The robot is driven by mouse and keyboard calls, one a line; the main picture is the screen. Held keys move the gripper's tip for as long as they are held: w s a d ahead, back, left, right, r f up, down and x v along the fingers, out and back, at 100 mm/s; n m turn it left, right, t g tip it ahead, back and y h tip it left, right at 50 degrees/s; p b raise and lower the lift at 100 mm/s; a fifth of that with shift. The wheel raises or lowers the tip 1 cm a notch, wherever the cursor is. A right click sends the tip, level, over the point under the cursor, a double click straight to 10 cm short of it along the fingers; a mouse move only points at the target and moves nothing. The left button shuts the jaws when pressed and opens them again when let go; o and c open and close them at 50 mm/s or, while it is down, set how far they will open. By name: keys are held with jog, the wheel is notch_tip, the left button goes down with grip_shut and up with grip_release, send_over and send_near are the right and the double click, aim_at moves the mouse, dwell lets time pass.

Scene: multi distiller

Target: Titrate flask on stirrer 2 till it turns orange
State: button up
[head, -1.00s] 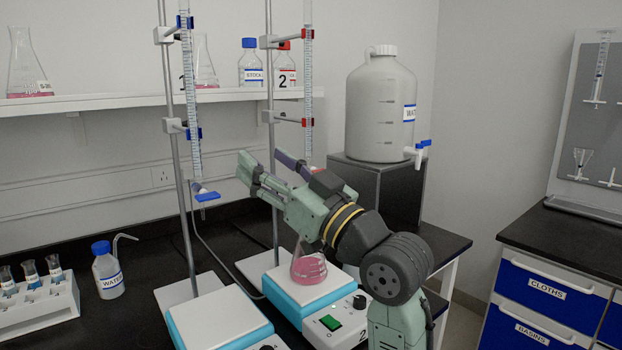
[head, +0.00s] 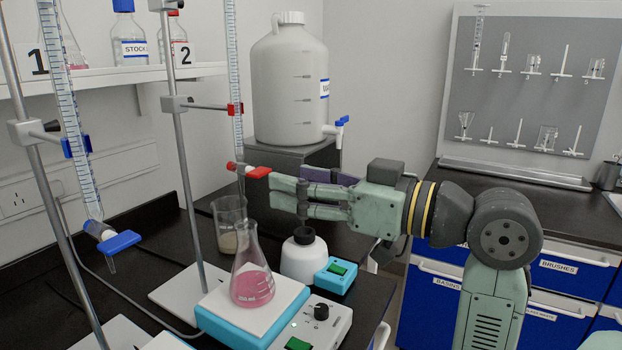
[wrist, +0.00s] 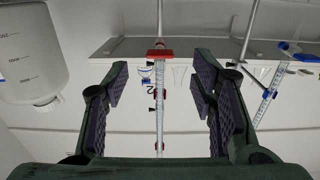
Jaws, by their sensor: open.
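A conical flask (head: 250,284) with pink liquid stands upright on the white plate of the blue-sided stirrer (head: 300,303), below the red-clamped burette (head: 232,75). This burette's red tap handle (head: 258,172) sits just left of my fingertips. My gripper (head: 273,196) is open and empty, level, pointing left toward the tap. In the wrist view, the burette (wrist: 159,110) and its red tap (wrist: 160,53) appear between the spread fingers of my gripper (wrist: 162,75), with gaps both sides. Contact with the tap is not seen. The burette tip is partly hidden by the flask neck.
A beaker (head: 230,228) stands behind the flask. A black-capped white bottle (head: 303,257) is under my gripper, close to the stirrer. The blue-clamped burette (head: 75,110) with its blue tap (head: 119,243) stands left. A large water carboy (head: 292,85) is behind.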

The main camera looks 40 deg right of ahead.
aim_at(257, 170)
jog(key=p+x, duration=0.2)
jog(key=x, duration=0.6)
jog(key=shift+c, duration=0.6)
jog(key=c, duration=1.1)
jog(key=shift+r+m+p, duration=0.25)
jog(key=shift+m+p, duration=0.75)
jog(key=shift+m, duration=0.1)
jog(key=shift+s+f+m, duration=0.1)
jog(key=shift+f+m, duration=0.1)
jog(key=shift+m, duration=0.4)
